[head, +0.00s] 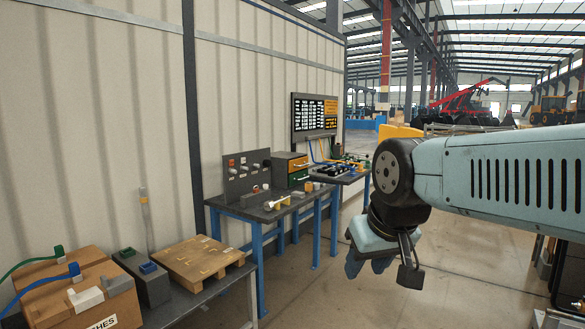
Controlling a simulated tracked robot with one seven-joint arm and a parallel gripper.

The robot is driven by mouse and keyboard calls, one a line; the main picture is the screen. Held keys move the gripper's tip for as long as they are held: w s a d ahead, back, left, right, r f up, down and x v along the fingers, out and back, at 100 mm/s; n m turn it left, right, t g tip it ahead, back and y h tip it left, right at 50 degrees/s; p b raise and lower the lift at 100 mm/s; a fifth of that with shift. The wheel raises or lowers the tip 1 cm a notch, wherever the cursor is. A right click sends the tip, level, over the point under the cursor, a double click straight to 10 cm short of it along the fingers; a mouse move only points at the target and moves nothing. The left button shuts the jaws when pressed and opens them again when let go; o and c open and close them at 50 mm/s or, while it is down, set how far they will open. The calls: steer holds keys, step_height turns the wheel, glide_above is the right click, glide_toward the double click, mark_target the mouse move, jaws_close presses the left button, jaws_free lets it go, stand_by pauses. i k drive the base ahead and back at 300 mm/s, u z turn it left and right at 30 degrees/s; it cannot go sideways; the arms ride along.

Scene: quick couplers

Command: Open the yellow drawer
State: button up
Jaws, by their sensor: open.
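The yellow drawer (297,164) is the upper front of a small dark drawer cabinet (281,170) on a blue-legged bench against the wall. A green drawer front (298,179) sits below it. Both look shut, though they are small in the picture. My gripper (376,268) hangs from my arm at the right, pointing down. It is open, well to the right of the cabinet and nearer to me, touching nothing. Its fingertips are partly hidden by its own body.
The bench (246,212) also holds a grey switch panel (247,176) and small fittings. A nearer table carries a cardboard box (66,285) and a wooden pallet (197,259). A tool tray (340,174) stands beyond the cabinet. Open floor (330,290) lies beneath my gripper.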

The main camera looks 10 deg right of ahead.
mark_target(296, 163)
steer(key=z, duration=0.15)
steer(key=i, duration=0.65)
steer(key=z, duration=0.4)
steer(key=i, duration=1.25)
steer(key=z, duration=0.4)
steer(key=i, duration=1.15)
steer(key=u, duration=0.3)
steer(key=i, duration=1.75)
steer(key=u, duration=0.3)
